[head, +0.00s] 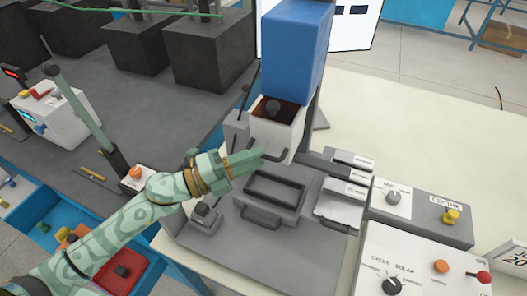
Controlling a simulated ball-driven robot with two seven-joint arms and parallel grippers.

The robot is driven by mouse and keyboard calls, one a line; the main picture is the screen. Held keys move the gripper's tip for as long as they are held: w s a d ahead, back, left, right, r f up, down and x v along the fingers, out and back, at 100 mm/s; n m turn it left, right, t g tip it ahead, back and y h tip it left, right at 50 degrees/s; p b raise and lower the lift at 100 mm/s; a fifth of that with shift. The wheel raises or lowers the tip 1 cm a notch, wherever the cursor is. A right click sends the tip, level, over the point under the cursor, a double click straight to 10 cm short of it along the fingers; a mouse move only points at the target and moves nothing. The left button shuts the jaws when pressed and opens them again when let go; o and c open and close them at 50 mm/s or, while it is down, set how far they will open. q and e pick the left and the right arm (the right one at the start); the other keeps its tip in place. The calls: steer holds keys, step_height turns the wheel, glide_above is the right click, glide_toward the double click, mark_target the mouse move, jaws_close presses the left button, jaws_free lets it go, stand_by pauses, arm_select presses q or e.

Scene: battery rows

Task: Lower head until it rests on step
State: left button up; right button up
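A press-like machine stands in the middle of the head view. Its head has a tall blue upper block (297,45) and a white lower housing (288,133) with a dark recess holding a dark knob (274,107). A dark bar handle (283,155) sits at the housing's lower front. Below is a grey base (225,240) with a raised, dark-framed block (270,195). The head appears raised above this block. My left gripper (258,159) is at the handle, its pale green fingers touching or very close to it. Whether they are closed around it is unclear. My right gripper is out of view.
A control box with knobs (420,262) and a smaller box with a dial (420,212) stand to the right. A lever (85,115) and a white device (55,125) are at left. Blue and red bins (128,270) lie lower left. The pale table top (430,130) is clear behind.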

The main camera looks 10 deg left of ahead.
mark_target(284, 164)
arm_select(q)
steer(key=shift+x, duration=1.55)
jaws_close()
step_height(284, 164, down, 6)
steer(key=b, duration=0.3)
steer(key=shift+s+b, duration=0.1)
steer(key=shift+b, duration=0.3)
jaws_free()
steer(key=shift+r, duration=0.1)
steer(key=shift+r, duration=0.1)
